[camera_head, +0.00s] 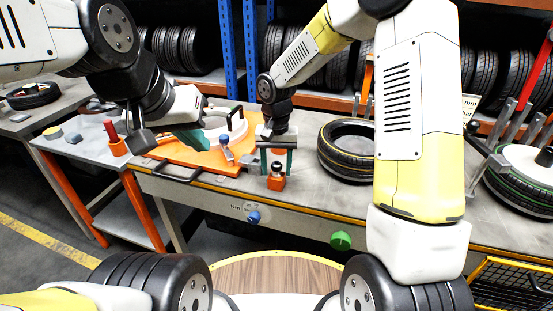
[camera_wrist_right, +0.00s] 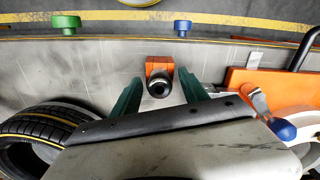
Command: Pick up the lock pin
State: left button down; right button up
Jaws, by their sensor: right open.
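The lock pin, as I take it, has a dark round knob (camera_head: 277,167) on an orange block (camera_head: 276,183) near the bench's front edge. In the right wrist view its knob (camera_wrist_right: 158,89) shows between the two green fingers, with a gap on each side. My right gripper (camera_head: 276,158) is open and empty, with its fingers pointing down just behind and around the pin in the head view. Whether they reach the knob's depth I cannot tell. My left gripper (camera_head: 200,138) is over the orange plate at the left; its fingers are partly hidden and its opening is unclear.
The orange plate (camera_head: 180,154) carries a white piece with a dark handle and a blue-knobbed lever (camera_head: 225,147), close to the right gripper. A tyre (camera_head: 345,155) lies to the right. Blue (camera_head: 254,217) and green (camera_head: 341,240) buttons stick out of the bench front.

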grip_shut()
